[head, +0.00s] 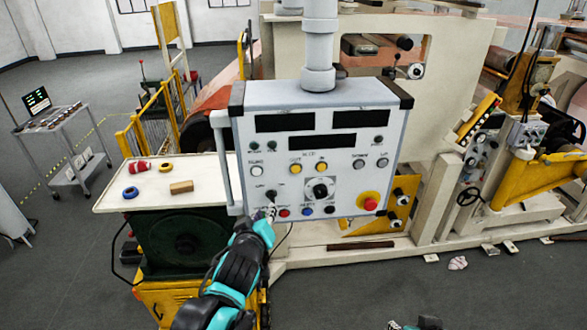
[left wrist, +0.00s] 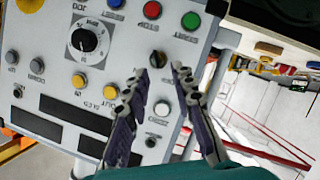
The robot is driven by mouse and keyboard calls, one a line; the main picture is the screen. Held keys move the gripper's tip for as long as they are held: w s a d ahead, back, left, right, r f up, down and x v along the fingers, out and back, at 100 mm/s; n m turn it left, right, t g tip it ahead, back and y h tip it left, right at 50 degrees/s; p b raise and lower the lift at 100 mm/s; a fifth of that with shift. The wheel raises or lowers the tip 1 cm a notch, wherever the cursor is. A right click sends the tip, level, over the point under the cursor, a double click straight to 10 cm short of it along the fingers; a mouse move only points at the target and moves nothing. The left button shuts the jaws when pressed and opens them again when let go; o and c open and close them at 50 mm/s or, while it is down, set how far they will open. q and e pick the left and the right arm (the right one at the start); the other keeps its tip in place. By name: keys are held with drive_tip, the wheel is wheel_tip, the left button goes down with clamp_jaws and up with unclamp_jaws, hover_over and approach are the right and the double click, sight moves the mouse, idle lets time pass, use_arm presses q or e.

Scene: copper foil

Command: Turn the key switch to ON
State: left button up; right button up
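The key switch (head: 271,195) is a small dark switch at the lower left of the grey control panel (head: 345,180), with small labels above it. In the left wrist view, which sees the panel upside down, the key switch (left wrist: 157,60) shows between and just beyond the fingertips. My left gripper (head: 267,213) is in front of the panel's lower left corner, just below the switch. In the left wrist view its two fingers (left wrist: 161,72) are apart with nothing visibly held; contact with the switch cannot be told. Dark and teal parts of my right arm (head: 428,323) show at the bottom edge.
A red button (head: 284,213), a blue button (head: 307,211) and a large black dial (head: 320,189) sit right of the switch. A red emergency knob (head: 370,203) is at the lower right. A white-topped table (head: 130,200) with tape rolls and a block stands left.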

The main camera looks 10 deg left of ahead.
sight(270, 199)
use_arm(q)
drive_tip(key=r+x, duration=0.1)
drive_tip(key=x, duration=0.6)
drive_tip(key=shift+w, duration=0.4)
drive_tip(key=shift+f, duration=0.1)
clamp_jaws()
